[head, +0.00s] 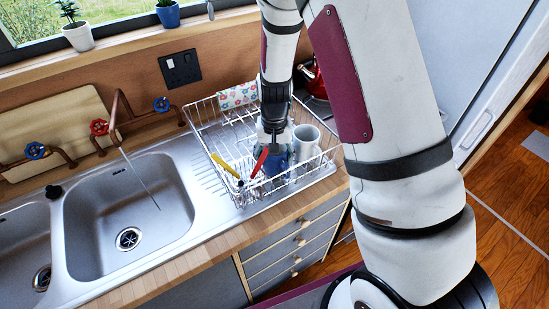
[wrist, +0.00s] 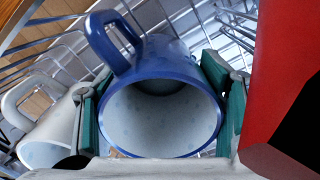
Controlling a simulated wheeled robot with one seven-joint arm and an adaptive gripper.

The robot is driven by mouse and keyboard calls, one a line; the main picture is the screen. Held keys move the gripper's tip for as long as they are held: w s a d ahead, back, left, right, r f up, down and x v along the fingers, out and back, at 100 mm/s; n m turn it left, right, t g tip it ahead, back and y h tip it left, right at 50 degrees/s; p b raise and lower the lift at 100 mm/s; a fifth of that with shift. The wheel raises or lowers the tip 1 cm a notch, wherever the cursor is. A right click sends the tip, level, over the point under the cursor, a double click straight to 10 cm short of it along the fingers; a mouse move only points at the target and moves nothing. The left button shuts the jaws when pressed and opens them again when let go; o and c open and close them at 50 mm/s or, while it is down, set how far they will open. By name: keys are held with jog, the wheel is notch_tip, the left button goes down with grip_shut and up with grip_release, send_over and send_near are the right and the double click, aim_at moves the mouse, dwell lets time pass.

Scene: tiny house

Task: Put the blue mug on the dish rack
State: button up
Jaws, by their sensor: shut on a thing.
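The blue mug (wrist: 178,58) has a white inside and shows in the wrist view between the two green finger pads of my gripper (wrist: 160,115). The pads press on its sides and its handle points up and left. In the head view the mug (head: 277,163) is partly hidden under my gripper (head: 272,150), inside the wire dish rack (head: 223,166). The rack's wires also show behind the mug in the wrist view (wrist: 215,35). I cannot tell whether the mug rests on the rack's floor.
A white mug (head: 306,139) stands in the rack just right of the blue one; it also shows in the wrist view (wrist: 45,133). A yellow-handled utensil (head: 224,165), a red thing (head: 260,160) and a patterned cloth (head: 238,95) are in the rack. The sink (head: 125,215) lies left.

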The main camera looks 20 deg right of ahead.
jog(key=shift+f, duration=0.1)
jog(key=o, duration=1.4)
jog(key=s+r+n+t+b, duration=0.1)
jog(key=s+r, duration=0.3)
jog(key=r, duration=0.9)
jog(key=s+r+n+t+b, duration=0.15)
jog(key=s+r, duration=0.35)
jog(key=r, duration=0.8)
jog(key=shift+s+r+n+t+p, duration=0.15)
jog(key=shift+s+r+n+t, duration=0.25)
jog(key=shift+s+r, duration=1.05)
jog(key=shift+s+r+n+t+p, duration=0.25)
jog(key=shift+s+t, duration=0.4)
jog(key=shift+s, duration=1.85)
jog(key=shift+s+r+n+t+p, duration=0.1)
jog(key=shift+s+r+n+t, duration=0.3)
jog(key=shift+s+r, duration=1.05)
jog(key=shift+s+f, duration=0.45)
jog(key=shift+f, duration=0.05)
